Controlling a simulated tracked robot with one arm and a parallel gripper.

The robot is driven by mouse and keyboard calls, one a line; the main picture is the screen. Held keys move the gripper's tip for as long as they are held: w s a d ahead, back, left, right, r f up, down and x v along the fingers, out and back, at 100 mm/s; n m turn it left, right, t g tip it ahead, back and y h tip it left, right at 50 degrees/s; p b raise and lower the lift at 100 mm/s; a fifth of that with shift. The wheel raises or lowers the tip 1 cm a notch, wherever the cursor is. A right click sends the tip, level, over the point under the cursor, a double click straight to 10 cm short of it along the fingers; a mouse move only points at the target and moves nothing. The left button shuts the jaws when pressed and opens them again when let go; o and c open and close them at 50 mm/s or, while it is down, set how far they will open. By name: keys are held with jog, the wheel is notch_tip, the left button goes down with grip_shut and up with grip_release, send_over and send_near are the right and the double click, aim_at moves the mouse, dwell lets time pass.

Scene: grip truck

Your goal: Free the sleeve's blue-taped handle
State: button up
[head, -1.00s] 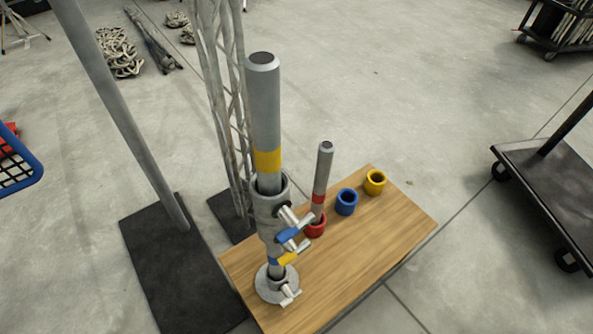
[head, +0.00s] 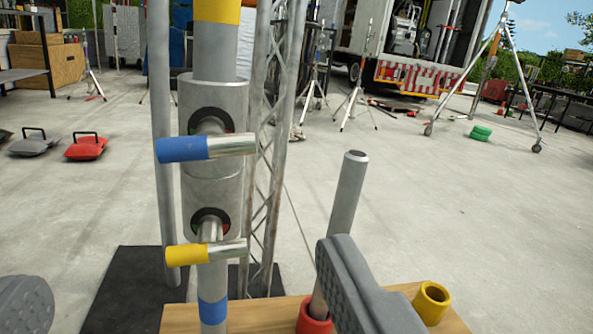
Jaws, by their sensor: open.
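The grey metal sleeve (head: 212,185) sits upright around a vertical pole, left of centre. Its upper T-handle, the blue-taped handle (head: 182,149), lies about level, with blue tape on its left half and bare metal on its right. A dark ring with a little red and green showing surrounds its stem. Below it is a similar yellow-taped handle (head: 187,254). The pole shows a yellow band (head: 216,10) above the sleeve and a blue band (head: 212,310) below. My gripper (head: 190,275) is open and empty, its fingers spread left and right of the pole, lower than the blue-taped handle.
A shorter grey tube (head: 345,195) stands in a red collar (head: 314,318) on the wooden board, partly behind my right finger. A yellow collar (head: 431,302) is further right. A lattice truss (head: 272,150) and another pole (head: 160,120) stand behind the sleeve. Open concrete floor lies beyond.

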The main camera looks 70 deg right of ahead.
aim_at(208, 152)
jog(key=b+x, duration=0.7)
jog(key=x, duration=0.6)
jog(key=shift+w+d, duration=0.2)
jog(key=shift+d, duration=0.1)
jog(key=c, duration=1)
